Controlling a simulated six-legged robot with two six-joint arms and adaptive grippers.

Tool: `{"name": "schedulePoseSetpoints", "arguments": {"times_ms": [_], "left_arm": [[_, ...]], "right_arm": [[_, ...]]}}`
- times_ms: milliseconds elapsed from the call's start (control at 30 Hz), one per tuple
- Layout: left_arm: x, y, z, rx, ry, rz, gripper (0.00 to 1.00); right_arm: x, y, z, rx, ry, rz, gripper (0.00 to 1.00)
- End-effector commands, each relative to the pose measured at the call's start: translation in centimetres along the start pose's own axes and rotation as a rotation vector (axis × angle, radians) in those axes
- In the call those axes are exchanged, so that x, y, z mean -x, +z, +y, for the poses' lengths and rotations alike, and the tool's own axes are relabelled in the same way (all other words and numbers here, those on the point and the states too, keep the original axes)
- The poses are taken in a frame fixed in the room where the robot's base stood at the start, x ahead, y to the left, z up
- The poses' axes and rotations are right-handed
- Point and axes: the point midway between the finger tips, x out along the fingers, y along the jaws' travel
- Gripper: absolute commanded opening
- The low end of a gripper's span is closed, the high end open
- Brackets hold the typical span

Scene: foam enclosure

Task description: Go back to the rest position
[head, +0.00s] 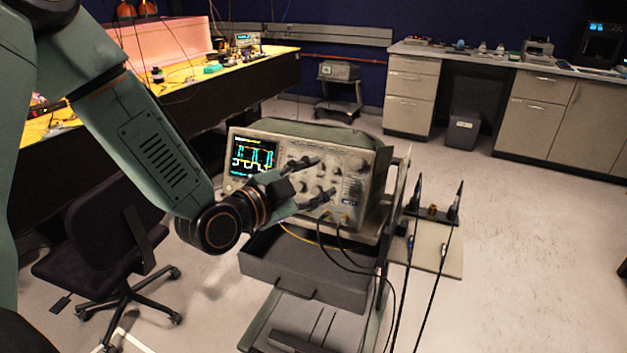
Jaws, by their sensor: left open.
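My left gripper (312,181) is in the middle of the head view, in front of an oscilloscope (350,165) with a lit screen. Its two dark fingers are spread apart with nothing between them. They overlap the knobs on the front panel in the picture; I cannot tell whether they touch it. My left arm comes down from the upper left. The gripper hides part of the front panel. My right gripper is not in view.
The oscilloscope stands on a cart with an open grey drawer (304,280) and hanging cables. Two probes stand upright on a side shelf (440,262). An office chair (98,235) is at the left, near a yellow-topped bench (186,72). The floor (530,250) at the right is clear.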

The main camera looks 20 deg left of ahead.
Motion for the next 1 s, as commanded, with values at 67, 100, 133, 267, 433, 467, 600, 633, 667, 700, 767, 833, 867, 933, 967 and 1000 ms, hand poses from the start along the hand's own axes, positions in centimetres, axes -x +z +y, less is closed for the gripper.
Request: {"name": "schedulePoseSetpoints", "arguments": {"times_ms": [67,100,133,267,433,467,600,633,667,700,767,833,867,933,967,1000], "left_arm": [[0.2,0.0,0.0,0.001,0.0,0.0,0.5],[0.3,0.0,0.0,0.001,0.0,0.0,0.5],[0.3,0.0,0.0,0.001,0.0,0.0,0.5],[0.3,0.0,0.0,0.0,0.001,0.001,0.5],[0.3,0.0,0.0,0.0,0.0,0.001,0.5],[0.3,0.0,0.0,0.0,0.0,0.001,0.5],[0.3,0.0,0.0,0.008,0.0,0.001,0.5],[0.3,0.0,0.1,0.02,0.002,0.0,0.5],[0.3,0.0,0.1,0.04,0.004,-0.002,0.5],[0.3,0.2,0.3,0.08,0.01,-0.01,0.5],[0.4,0.9,0.7,0.178,0.023,-0.046,0.5],[0.7,2.2,1.6,0.338,0.039,-0.118,0.5],[1.0,2.9,2.5,0.41,0.052,-0.162,0.5],[2.0,5.4,5.8,0.577,0.092,-0.294,0.5],[2.6,6.6,7.4,0.642,0.105,-0.356,0.5],[3.5,8.1,9.5,0.716,0.12,-0.437,0.5]], "right_arm": [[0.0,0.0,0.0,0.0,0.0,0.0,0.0],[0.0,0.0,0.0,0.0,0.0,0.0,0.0],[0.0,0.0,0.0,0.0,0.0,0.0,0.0],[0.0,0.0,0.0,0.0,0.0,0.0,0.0],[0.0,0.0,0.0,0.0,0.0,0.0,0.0],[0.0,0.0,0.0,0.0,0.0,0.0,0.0],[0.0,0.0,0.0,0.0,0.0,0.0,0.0],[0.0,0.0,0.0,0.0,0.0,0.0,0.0],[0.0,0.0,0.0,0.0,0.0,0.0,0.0],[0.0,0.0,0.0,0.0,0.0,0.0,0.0],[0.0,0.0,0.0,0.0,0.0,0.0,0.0],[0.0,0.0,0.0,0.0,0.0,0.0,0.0],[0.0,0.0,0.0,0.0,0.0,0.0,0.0],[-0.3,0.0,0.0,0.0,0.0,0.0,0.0],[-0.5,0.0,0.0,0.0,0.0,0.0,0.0],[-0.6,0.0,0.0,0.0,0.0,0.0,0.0]]}}
